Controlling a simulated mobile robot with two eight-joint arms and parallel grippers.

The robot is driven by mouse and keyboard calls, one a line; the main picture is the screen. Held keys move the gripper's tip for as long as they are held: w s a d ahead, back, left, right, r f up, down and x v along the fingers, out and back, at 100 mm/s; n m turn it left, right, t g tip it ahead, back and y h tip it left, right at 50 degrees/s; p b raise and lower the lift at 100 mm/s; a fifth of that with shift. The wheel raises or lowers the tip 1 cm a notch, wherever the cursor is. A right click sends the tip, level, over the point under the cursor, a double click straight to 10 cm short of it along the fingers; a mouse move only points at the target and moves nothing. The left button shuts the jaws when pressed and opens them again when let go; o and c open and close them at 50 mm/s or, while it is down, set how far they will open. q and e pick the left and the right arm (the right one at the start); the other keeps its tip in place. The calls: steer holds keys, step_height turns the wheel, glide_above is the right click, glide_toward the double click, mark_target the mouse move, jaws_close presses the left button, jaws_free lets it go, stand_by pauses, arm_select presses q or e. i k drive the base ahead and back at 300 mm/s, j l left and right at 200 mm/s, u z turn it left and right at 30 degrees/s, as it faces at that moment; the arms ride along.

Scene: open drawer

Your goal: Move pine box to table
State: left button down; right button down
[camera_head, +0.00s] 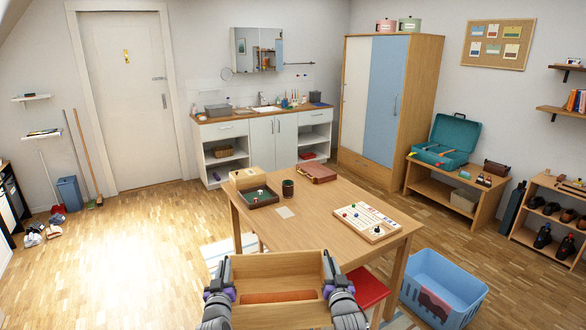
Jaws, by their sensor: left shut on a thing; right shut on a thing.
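The pine box (272,266) is an open, light wooden box at the bottom middle of the head view. A reddish-brown thing (279,296) lies inside it. My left gripper (224,290) is shut on the box's left side. My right gripper (338,285) is shut on its right side. The box is held level between both grippers, in front of the near edge of the wooden table (318,232). The arms hide parts of the box's sides.
On the table are a dark green tray (264,202), a dark cup (288,187), a reddish-brown case (316,173) and a game board (366,222). Bare tabletop lies in the middle and near edge. A red stool (370,288) and a blue basket (444,283) stand at right.

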mark_target(304, 233)
steer(key=i+z, duration=0.95)
steer(key=i+l+z, duration=0.1)
steer(key=z, duration=0.15)
steer(key=i+z, duration=0.3)
steer(key=i, duration=0.5)
steer(key=i+u, duration=0.1)
steer(key=u, duration=1.85)
